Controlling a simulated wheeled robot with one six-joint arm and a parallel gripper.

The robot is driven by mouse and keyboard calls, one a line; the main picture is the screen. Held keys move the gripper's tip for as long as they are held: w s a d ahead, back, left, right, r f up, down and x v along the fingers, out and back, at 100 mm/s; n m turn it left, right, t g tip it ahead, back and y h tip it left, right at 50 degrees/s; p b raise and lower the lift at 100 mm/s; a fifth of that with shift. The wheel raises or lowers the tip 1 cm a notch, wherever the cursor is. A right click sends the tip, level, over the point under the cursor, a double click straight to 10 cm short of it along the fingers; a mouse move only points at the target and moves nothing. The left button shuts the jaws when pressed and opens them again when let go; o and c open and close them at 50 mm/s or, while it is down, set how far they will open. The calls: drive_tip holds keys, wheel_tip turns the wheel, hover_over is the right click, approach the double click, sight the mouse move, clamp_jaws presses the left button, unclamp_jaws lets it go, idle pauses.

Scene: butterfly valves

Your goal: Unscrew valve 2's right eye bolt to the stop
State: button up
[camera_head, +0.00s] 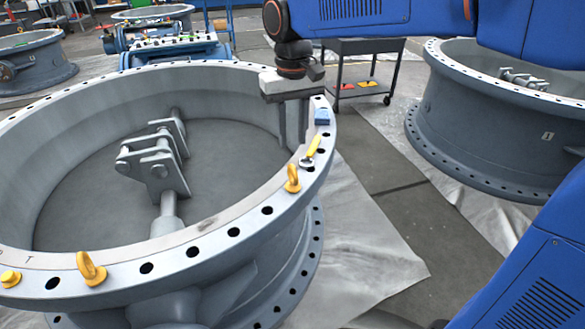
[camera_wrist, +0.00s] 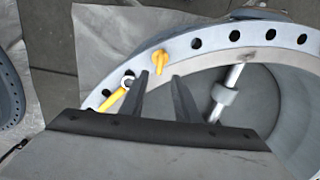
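The large grey valve (camera_head: 85,85) fills the left and middle of the head view. A yellow eye bolt (camera_head: 292,180) stands upright on the right part of its flange; it also shows in the wrist view (camera_wrist: 159,61). A second yellow eye bolt (camera_head: 91,268) stands at the front of the flange. I see no valve number on it. My gripper (camera_head: 295,146) points down by the flange's right inner edge, behind the right eye bolt. In the wrist view my gripper (camera_wrist: 159,76) is open and empty, with the right eye bolt just beyond its fingertips, apparently not held.
A yellow-handled wrench (camera_head: 312,150) lies on the flange close beside the gripper, with a blue block (camera_head: 321,117) behind it. A yellow bolt (camera_head: 10,278) sits at the front left. Another valve (camera_head: 480,130) stands at right, and a dark cart (camera_head: 365,68) behind. Floor between the valves is clear.

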sight(292, 167)
wheel_tip(292, 167, down, 10)
drive_tip(key=shift+f, duration=0.25)
idle(0.3)
clamp_jaws()
